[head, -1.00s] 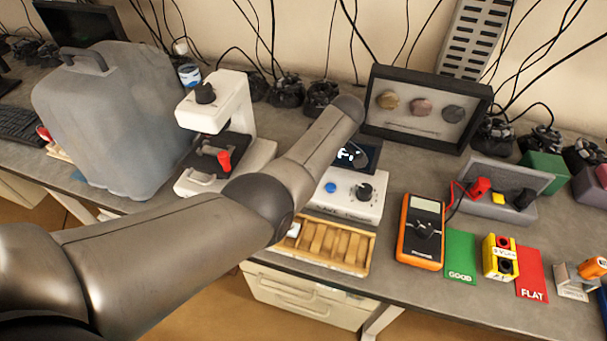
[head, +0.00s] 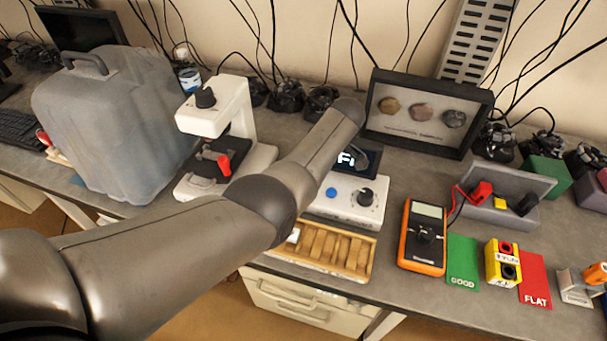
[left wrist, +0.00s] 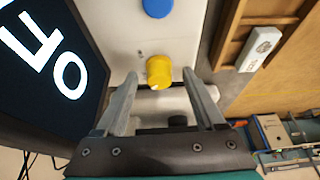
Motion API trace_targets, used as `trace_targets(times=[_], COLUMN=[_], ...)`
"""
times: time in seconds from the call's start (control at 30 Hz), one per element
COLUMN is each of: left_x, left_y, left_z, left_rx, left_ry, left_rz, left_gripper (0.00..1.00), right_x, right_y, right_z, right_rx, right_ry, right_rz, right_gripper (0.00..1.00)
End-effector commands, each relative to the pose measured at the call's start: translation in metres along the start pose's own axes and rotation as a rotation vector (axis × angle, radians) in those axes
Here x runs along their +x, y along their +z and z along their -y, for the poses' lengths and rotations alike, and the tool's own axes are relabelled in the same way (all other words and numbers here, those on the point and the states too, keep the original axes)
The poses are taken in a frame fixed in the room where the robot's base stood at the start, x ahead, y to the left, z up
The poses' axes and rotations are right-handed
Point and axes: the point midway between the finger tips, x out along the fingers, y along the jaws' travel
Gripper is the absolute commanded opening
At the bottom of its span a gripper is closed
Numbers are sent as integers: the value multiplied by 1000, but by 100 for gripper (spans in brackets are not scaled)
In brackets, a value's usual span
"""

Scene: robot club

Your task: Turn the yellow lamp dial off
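The yellow dial (left wrist: 159,72) sits on a white box (left wrist: 125,30) in the left wrist view. My left gripper (left wrist: 160,80) is open, with one fingertip on each side of the dial and a visible gap on both sides. I cannot tell how deep the fingertips reach. A dark display (left wrist: 35,65) beside it shows large white letters, partly cut off, including an O. In the head view, my arm hides the yellow dial and left gripper; the white box (head: 345,203), with a black knob (head: 366,196), and part of the lit display (head: 371,160) show. My right gripper is not in view.
A blue button (left wrist: 157,7) is on the same box. A wooden tray (head: 371,262) lies in front. A microscope (head: 240,105) stands left, an orange multimeter (head: 425,236) right, and a framed case (head: 425,148) behind.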

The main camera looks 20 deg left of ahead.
Motion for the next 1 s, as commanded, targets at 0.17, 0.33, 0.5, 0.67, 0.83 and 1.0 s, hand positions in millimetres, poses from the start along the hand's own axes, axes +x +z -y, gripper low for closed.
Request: trace_targets(times=[0.17, 0.33, 0.5, 0.67, 0.83, 1.0], left_x=[-1, -13, -46, -86, -122, -144], left_y=[0, 1, 1, 1, 1, 1], left_z=[0, -1, -2, -1, -1, 0], left_rx=[1, 1, 0, 0, 1, 0], left_ry=[2, 6, 7, 7, 5, 2], left_rz=[1, 3, 3, 3, 3, 2], left_gripper=[71, 71, 71, 71, 71, 71], right_x=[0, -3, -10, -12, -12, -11], right_y=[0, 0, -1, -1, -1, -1], right_z=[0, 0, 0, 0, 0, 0], right_rx=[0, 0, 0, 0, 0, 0], right_ry=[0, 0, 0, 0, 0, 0], right_rz=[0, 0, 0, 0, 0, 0], right_gripper=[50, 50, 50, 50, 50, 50])
